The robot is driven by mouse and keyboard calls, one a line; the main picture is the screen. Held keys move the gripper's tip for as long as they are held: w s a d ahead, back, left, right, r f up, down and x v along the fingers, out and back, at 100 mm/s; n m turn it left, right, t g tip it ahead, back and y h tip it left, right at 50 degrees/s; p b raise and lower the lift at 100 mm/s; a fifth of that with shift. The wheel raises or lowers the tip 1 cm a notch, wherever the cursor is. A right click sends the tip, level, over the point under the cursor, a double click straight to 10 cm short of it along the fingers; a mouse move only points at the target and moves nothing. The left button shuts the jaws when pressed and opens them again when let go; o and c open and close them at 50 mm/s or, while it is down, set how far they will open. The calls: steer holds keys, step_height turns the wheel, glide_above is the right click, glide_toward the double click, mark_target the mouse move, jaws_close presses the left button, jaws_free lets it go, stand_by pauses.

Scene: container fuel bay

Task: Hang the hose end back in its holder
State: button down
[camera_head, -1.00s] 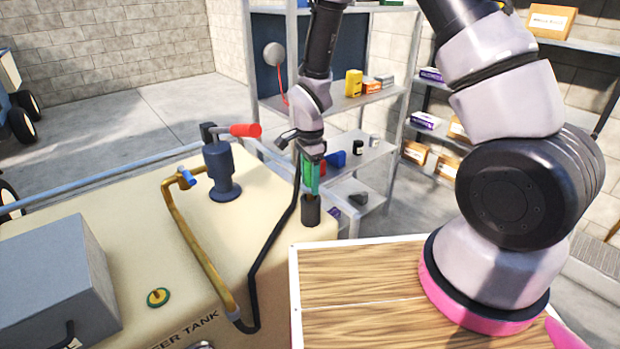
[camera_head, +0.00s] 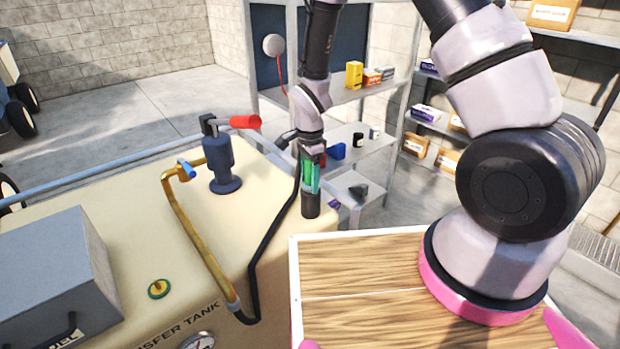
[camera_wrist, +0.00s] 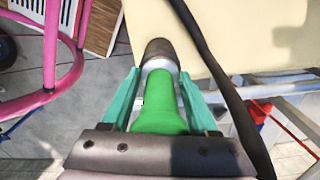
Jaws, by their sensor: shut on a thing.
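The hose end is a green nozzle (camera_wrist: 160,105) with a pale collar at its front; it also shows in the head view (camera_head: 312,178). My gripper (camera_head: 311,186) is shut on it, with a teal finger on either side in the wrist view (camera_wrist: 158,92). The holder is a dark upright cup (camera_head: 311,206) at the tank's right edge, also seen in the wrist view (camera_wrist: 159,50). The hose end points down and its front meets the holder's mouth. The spout is hidden, seemingly inside the cup. The black hose (camera_head: 270,251) runs from the nozzle down to the brass pipe.
The cream tank (camera_head: 120,200) carries a blue hand pump (camera_head: 222,165) with a red handle, a brass pipe (camera_head: 192,240) and a grey box (camera_head: 55,270). A shelf rack (camera_head: 365,95) stands close behind my gripper.

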steer(key=shift+c, duration=0.4)
jaws_free()
step_height(320, 180, up, 10)
steer(key=shift+f, duration=0.25)
steer(key=shift+r, duration=0.65)
